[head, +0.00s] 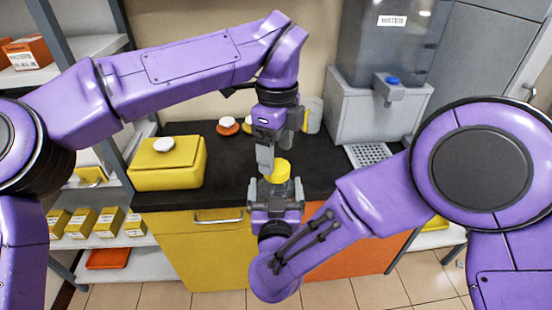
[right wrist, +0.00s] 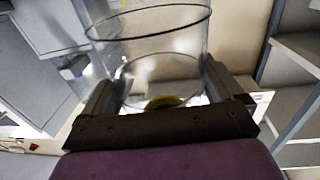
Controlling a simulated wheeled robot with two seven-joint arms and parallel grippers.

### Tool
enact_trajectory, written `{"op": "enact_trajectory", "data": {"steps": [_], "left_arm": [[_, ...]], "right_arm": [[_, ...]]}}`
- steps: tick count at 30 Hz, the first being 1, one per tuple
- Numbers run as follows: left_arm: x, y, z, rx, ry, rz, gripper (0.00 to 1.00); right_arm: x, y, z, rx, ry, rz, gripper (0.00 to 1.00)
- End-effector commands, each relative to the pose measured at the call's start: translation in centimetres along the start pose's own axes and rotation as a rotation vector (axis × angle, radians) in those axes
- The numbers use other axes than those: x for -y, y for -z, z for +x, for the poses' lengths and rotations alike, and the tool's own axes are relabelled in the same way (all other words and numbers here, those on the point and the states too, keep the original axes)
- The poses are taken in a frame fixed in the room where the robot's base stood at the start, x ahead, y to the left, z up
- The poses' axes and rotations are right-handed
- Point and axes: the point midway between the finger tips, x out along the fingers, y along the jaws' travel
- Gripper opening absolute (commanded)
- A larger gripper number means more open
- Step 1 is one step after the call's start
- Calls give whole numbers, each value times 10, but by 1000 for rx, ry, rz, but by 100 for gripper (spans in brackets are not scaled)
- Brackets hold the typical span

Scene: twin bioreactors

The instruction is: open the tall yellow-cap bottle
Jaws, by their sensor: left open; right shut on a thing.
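The yellow cap (head: 277,171) shows in the head view above my right gripper (head: 276,189). In the right wrist view a clear, round-walled bottle (right wrist: 150,45) stands between the right fingers (right wrist: 172,100), which are shut on it; a bit of yellow shows low between them. In the head view most of the bottle's body is hidden by my gripper and arm. My left gripper (head: 266,157) points down just above and beside the yellow cap, open; one finger shows clearly. I cannot tell whether it touches the cap.
The black counter (head: 220,180) carries a yellow box (head: 168,170) with a white round piece (head: 164,145) on top. An orange-and-white item (head: 228,126) lies at the back. A grey dispenser (head: 372,108) stands right, shelves (head: 120,240) left.

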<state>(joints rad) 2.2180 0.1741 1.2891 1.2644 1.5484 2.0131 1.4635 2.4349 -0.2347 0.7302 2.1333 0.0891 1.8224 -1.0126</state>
Motion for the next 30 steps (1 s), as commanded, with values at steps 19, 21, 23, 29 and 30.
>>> {"op": "enact_trajectory", "data": {"steps": [19,21,23,29,30], "left_arm": [[7,0,-38,29,-52,1277,77],[7,0,-39,7,-48,1449,77],[6,1,-39,-6,-44,1573,77],[5,2,-38,-21,-43,1790,77],[5,2,-35,-23,-44,1801,77]], "right_arm": [[0,0,0,-1,-1,0,8],[0,0,0,-1,-1,0,8],[0,0,0,-1,-1,0,8],[0,0,0,-1,-1,0,8],[0,0,0,-1,-1,0,8]]}}
